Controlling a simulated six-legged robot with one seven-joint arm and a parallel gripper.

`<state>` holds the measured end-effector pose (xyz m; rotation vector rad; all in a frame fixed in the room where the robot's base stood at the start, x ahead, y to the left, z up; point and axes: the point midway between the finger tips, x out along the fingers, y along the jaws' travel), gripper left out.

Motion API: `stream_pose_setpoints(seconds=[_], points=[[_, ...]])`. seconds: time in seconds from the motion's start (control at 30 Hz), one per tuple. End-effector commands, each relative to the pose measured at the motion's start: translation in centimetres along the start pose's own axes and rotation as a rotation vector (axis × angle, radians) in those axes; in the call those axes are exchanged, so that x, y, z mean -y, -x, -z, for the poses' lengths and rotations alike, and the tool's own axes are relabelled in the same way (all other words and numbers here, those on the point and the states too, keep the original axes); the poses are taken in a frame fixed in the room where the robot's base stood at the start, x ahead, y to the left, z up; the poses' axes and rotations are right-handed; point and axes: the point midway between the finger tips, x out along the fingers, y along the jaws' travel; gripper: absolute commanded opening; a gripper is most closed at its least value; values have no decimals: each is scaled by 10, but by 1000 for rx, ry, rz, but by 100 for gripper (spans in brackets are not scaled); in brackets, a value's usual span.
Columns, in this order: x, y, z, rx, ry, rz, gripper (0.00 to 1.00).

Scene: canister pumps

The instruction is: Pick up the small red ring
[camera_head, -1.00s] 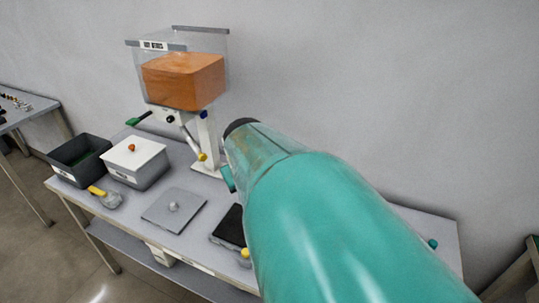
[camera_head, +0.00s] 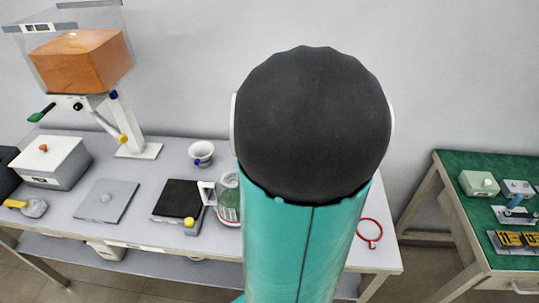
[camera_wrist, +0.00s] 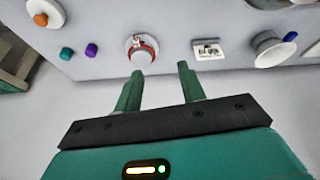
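A small red ring (camera_head: 370,232) lies near the right end of the grey table (camera_head: 392,263) in the head view, just right of my arm. A small part sits at its lower edge. In the wrist view, my gripper (camera_wrist: 160,68) has its two green fingers apart with nothing between them. Beyond the left fingertip is a round white and grey item with a red rim (camera_wrist: 141,50); I cannot tell whether this is the same ring. My arm hides part of the table in the head view, and my gripper cannot be seen there.
The table holds a hopper with orange contents (camera_head: 80,62), a white box (camera_head: 50,160), a grey plate (camera_head: 106,201), a black pad (camera_head: 178,200), a white cup (camera_head: 201,153) and a glass jug (camera_head: 228,198). A green-topped table (camera_head: 480,165) stands apart at right.

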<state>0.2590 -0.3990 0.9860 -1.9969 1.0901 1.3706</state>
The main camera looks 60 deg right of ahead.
Motion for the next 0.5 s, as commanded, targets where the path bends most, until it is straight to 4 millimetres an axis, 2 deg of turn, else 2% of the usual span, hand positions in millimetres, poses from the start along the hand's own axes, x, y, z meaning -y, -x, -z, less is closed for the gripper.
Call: stream_pose_setpoints(seconds=[0.03, 0.1, 0.2, 0.37, 0.5], points=[[-17, -6, -1, 4, -48, -2, 40], [-32, -12, -1, 5, -93, -4, 40], [-45, -16, -1, 3, -130, -4, 40], [-48, -28, 0, 6, -141, -3, 40], [-46, -49, 0, 7, -138, 0, 40]])
